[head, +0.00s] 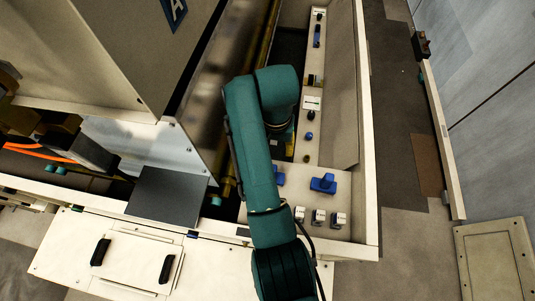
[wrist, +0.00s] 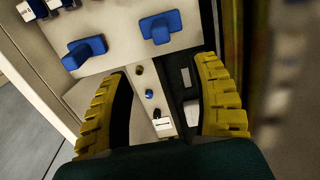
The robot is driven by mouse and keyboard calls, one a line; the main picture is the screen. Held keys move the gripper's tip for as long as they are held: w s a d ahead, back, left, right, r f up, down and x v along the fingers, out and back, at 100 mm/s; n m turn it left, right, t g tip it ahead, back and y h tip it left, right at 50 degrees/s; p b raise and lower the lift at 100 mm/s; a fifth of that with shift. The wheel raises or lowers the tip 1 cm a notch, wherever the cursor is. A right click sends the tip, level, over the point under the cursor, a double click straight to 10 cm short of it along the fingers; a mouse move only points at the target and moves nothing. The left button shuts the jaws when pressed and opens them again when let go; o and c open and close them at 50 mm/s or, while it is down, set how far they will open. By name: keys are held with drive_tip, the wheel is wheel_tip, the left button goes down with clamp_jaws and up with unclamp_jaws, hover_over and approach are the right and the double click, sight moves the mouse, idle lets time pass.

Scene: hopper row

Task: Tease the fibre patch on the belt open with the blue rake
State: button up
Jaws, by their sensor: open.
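My gripper (wrist: 166,66) is open in the wrist view, its two yellow ribbed fingers spread with nothing between them. Beyond the fingers is a pale control panel. In the head view my teal arm hides the gripper. I cannot pick out the blue rake for certain. Two blue handle-like pieces sit on the panel: one (head: 322,183) right of my arm, the other (head: 280,178) partly behind it. Two such pieces also show in the wrist view, a left one (wrist: 83,51) and a right one (wrist: 160,27). I cannot make out the fibre patch or the belt.
A narrow strip (head: 312,103) with knobs and a blue button (head: 309,137) runs along the machine's right side. White switches (head: 318,217) line the panel's front. A large pale housing (head: 135,40) stands at left. A dark plate (head: 168,196) lies near the front.

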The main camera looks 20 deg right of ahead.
wheel_tip(320, 180, down, 16)
drive_tip(key=shift+r+b, duration=0.25)
drive_tip(key=shift+b, duration=0.9)
drive_tip(key=c, duration=1.1)
clamp_jaws()
drive_tip(key=shift+o, duration=0.8)
unclamp_jaws()
clamp_jaws()
drive_tip(key=shift+f, duration=0.1)
